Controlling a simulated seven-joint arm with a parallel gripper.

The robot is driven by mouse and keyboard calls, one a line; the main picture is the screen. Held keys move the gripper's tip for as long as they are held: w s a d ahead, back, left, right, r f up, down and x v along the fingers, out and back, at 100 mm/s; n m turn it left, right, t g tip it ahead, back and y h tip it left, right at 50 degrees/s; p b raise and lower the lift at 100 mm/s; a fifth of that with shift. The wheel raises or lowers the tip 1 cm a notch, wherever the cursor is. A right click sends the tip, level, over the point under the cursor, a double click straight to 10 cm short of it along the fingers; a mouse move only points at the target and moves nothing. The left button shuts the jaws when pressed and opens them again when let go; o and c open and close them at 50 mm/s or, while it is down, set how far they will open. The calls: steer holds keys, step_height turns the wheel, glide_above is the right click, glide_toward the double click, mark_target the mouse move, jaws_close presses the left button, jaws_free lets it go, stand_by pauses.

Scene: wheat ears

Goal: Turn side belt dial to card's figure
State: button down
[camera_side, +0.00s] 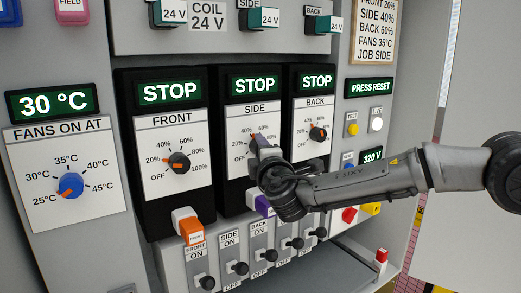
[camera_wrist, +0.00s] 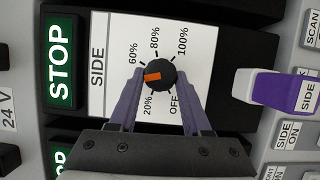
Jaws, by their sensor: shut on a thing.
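The side dial (camera_wrist: 166,70) is a black knob with an orange pointer on the white SIDE plate (camera_wrist: 97,100). Its pointer faces left in the wrist view, between the 20% and 60% labels; the 40% label is hidden there by a finger. In the side view the pointer (camera_side: 255,138) lies near 40%. My gripper (camera_wrist: 160,80) has its purple fingers on either side of the knob, shut on it. In the side view my gripper (camera_side: 260,145) covers most of the dial. The card (camera_side: 376,30) reads front 20%, side 40%, back 60%, fans 35 °C, job side.
The front dial (camera_side: 180,162) and back dial (camera_side: 318,134) flank the side unit. The fans dial (camera_side: 71,185) is at left. Below are several switches, an orange plug (camera_side: 190,232) and a purple plug (camera_wrist: 270,90). The SIDE screen (camera_wrist: 60,62) reads STOP.

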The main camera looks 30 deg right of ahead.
steer(key=shift+f+n, duration=0.1)
steer(key=shift+n, duration=0.5)
steer(key=shift+t, duration=0.3)
steer(key=shift+c, duration=1.8)
jaws_free()
steer(key=v, duration=1.3)
steer(key=shift+s+a, duration=0.25)
steer(key=shift+s, duration=0.1)
